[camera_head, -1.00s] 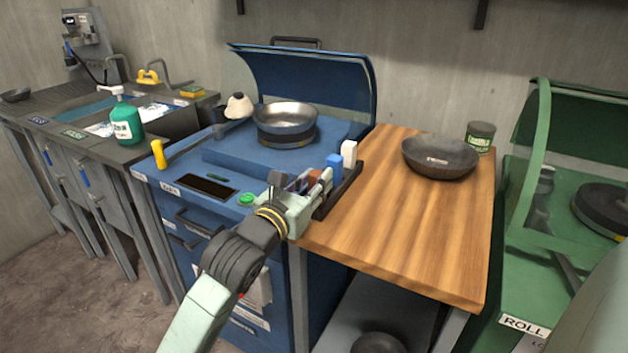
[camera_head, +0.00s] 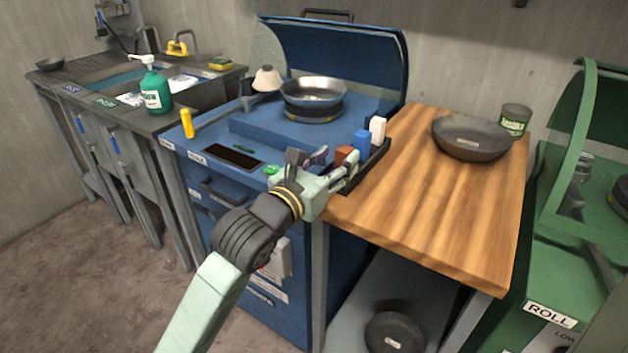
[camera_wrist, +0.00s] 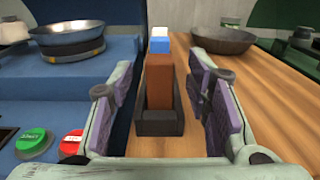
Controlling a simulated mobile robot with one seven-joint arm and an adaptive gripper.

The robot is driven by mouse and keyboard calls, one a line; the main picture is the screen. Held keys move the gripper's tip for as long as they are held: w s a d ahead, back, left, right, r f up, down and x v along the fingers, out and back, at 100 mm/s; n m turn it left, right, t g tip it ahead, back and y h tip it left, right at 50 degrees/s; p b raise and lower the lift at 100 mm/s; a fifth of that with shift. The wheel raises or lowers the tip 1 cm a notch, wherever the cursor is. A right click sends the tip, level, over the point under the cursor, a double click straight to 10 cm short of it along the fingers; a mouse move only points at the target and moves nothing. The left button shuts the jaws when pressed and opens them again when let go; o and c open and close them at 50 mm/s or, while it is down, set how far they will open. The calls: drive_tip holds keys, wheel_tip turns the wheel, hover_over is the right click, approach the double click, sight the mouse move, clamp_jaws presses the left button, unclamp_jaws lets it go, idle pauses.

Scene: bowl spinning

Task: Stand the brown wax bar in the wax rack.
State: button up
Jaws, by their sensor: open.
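The brown wax bar (camera_wrist: 159,80) stands upright in the near end of the dark wax rack (camera_wrist: 158,123) in the wrist view. In the head view the brown bar (camera_head: 344,156) shows just beyond my fingers, partly hidden by them. My gripper (camera_wrist: 165,88) is open, with one purple-padded finger on each side of the bar. Gaps show between the pads and the bar. In the head view my gripper (camera_head: 328,170) is at the near end of the rack.
A blue bar (camera_head: 362,140) and a white bar (camera_head: 377,128) stand farther along the rack. A steel bowl (camera_head: 314,91) sits on the blue machine at left. A dark bowl (camera_head: 470,138) and a green can (camera_head: 515,119) are on the wooden table (camera_head: 450,220). The table's middle is clear.

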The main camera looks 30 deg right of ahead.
drive_tip(key=b+v, duration=0.9)
drive_tip(key=shift+b, duration=0.3)
drive_tip(key=shift+s+a, duration=0.1)
drive_tip(key=shift+a, duration=0.05)
